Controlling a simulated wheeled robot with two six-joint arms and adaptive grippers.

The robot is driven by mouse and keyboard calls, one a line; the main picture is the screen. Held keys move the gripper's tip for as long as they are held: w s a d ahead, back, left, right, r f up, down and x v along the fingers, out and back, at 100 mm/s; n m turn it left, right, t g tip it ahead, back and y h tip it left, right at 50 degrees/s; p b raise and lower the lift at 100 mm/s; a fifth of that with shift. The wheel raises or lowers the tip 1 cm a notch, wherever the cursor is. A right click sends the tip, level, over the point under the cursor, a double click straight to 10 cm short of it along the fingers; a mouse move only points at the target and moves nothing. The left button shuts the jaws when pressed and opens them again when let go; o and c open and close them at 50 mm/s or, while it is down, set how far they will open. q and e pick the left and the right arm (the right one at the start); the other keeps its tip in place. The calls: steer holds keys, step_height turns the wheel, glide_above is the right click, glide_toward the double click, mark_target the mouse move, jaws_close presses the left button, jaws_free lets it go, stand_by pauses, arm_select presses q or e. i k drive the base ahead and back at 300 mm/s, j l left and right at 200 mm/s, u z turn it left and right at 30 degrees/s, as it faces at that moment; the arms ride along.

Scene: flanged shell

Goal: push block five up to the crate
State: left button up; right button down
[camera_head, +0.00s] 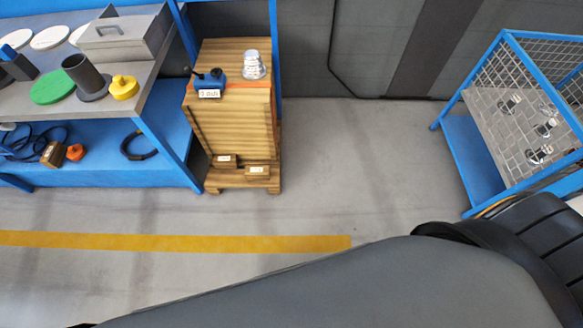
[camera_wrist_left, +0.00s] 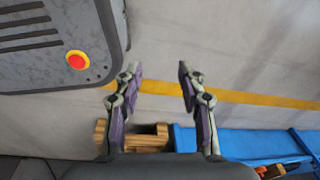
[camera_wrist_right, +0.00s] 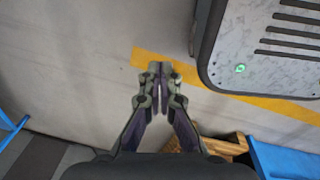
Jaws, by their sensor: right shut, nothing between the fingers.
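A tall wooden crate (camera_head: 240,125) stands beside the workbench in the head view. Two small brown blocks with white labels, a left one (camera_head: 226,160) and a right one (camera_head: 257,171), sit low at its front. Their labels are too small to read, so I cannot tell which is block five. My left gripper (camera_wrist_left: 159,68) is open and empty over bare floor in the left wrist view. My right gripper (camera_wrist_right: 159,69) is shut and empty over the floor in the right wrist view. Neither gripper shows in the head view or touches the crate.
A blue labelled holder (camera_head: 210,82) and a silver flanged part (camera_head: 254,66) stand on the crate. A blue-framed workbench (camera_head: 165,135) holds parts at left. A wire-mesh bin (camera_head: 475,125) stands right. Grey floor with a yellow stripe (camera_head: 200,241) lies clear; my arm covers the bottom.

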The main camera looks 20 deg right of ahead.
mark_target(253, 172)
steer(key=i+j, duration=0.35)
steer(key=i+j+z, duration=0.35)
steer(key=j+z, duration=0.15)
steer(key=j, duration=0.15)
steer(key=i+j+z, duration=0.15)
steer(key=j+z, duration=0.15)
steer(key=z, duration=0.85)
